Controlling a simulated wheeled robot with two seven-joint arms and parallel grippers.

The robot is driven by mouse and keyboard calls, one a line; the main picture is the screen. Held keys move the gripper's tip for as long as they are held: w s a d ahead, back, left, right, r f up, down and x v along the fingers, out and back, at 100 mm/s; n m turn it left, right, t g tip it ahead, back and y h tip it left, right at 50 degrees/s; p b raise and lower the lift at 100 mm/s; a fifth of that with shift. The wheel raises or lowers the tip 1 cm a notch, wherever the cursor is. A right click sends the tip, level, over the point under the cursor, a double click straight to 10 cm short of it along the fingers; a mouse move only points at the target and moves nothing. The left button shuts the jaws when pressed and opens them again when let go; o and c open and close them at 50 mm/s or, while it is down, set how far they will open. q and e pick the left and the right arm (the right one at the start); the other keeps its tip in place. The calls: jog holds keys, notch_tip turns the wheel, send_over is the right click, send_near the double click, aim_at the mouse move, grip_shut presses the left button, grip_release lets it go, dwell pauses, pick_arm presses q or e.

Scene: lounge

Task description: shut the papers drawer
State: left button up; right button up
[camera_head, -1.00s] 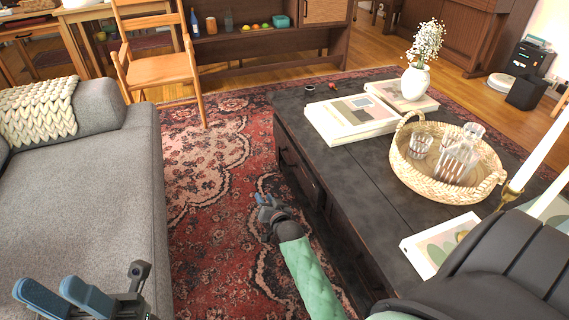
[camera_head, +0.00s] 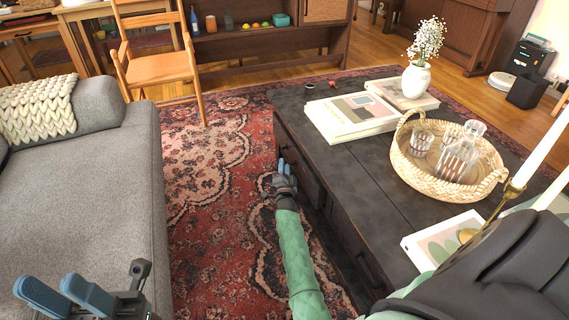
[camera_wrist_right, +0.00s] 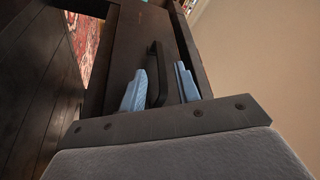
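The dark coffee table (camera_head: 345,150) has drawers along its left side. The far drawer (camera_head: 306,184) appears to stand out a little from under the tabletop; no label shows which drawer holds papers. My right gripper (camera_head: 285,166) is at this drawer's front. In the right wrist view its two blue fingers (camera_wrist_right: 160,84) are apart, with the dark bar handle (camera_wrist_right: 157,72) of the drawer front (camera_wrist_right: 128,52) between them. I cannot tell whether they touch it. My left gripper (camera_head: 45,282) is open and empty at the lower left, in front of the sofa.
The grey sofa (camera_head: 80,190) stands left, with the patterned rug (camera_head: 205,165) between it and the table. On the tabletop are books (camera_head: 350,117), a vase (camera_head: 416,80), a woven tray (camera_head: 440,185) with glassware, and a candle holder (camera_head: 509,190). A wooden chair (camera_head: 160,70) stands behind.

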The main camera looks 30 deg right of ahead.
jog(key=shift+b+x, duration=0.3)
jog(key=shift+x, duration=1.3)
grip_shut()
